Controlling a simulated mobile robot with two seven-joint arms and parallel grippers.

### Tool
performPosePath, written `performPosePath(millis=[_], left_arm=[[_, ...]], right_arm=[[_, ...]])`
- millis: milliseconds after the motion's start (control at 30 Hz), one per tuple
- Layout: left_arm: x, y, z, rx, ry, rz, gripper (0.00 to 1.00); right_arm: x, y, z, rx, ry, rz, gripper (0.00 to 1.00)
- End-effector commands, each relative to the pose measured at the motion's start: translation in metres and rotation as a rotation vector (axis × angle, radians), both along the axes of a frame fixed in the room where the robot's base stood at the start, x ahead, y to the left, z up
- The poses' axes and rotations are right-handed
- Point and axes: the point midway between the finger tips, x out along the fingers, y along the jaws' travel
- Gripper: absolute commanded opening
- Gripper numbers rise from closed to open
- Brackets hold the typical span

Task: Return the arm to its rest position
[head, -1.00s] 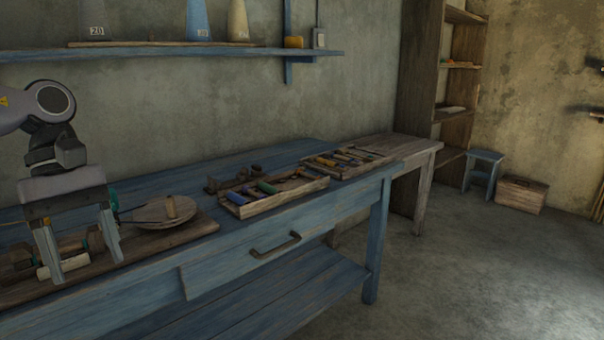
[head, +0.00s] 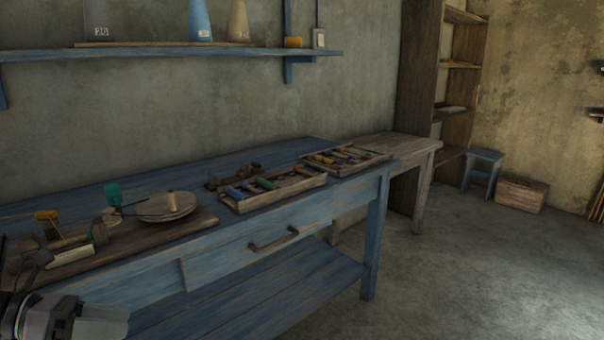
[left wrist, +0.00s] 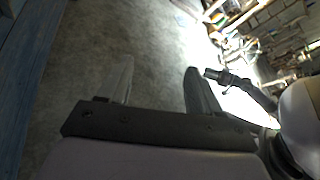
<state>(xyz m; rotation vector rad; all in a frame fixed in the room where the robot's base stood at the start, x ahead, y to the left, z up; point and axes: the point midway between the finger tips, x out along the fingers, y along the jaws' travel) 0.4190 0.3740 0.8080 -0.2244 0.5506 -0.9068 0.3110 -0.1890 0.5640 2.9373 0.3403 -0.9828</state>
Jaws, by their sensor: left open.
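My left arm (head: 72,319) shows only in the bottom left corner of the head view, low in front of the blue workbench (head: 120,190). Its fingertips cannot be made out there. In the left wrist view my left gripper (left wrist: 160,82) is open, its two fingers well apart with only grey floor between them. Nothing is held. My right gripper cannot be made out in either view.
On the bench are a board with a round wooden disc (head: 167,207), small tools and two trays of coloured spools (head: 275,189). A drawer handle (head: 273,240) sticks out in front. The floor (head: 470,270) at right is clear.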

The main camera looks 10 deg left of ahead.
Motion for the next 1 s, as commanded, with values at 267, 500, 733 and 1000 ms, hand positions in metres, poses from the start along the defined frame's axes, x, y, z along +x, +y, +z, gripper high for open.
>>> performPosePath(millis=[267,500,733,1000], left_arm=[[-0.011,0.001,-0.074,-0.531,0.341,0.523,0.64],[-0.034,-0.019,-0.143,-1.018,0.685,0.915,0.64],[-0.064,-0.069,-0.201,-1.495,1.057,1.235,0.64],[-0.097,-0.148,-0.238,-1.953,1.478,1.504,0.64]], right_arm=[[0.000,0.000,0.000,0.000,-0.001,0.000,0.43],[0.001,0.000,0.000,0.000,-0.001,0.000,0.43],[0.000,0.000,0.000,0.000,-0.001,0.000,0.43],[0.000,0.000,0.000,-0.001,-0.001,0.001,0.43]])
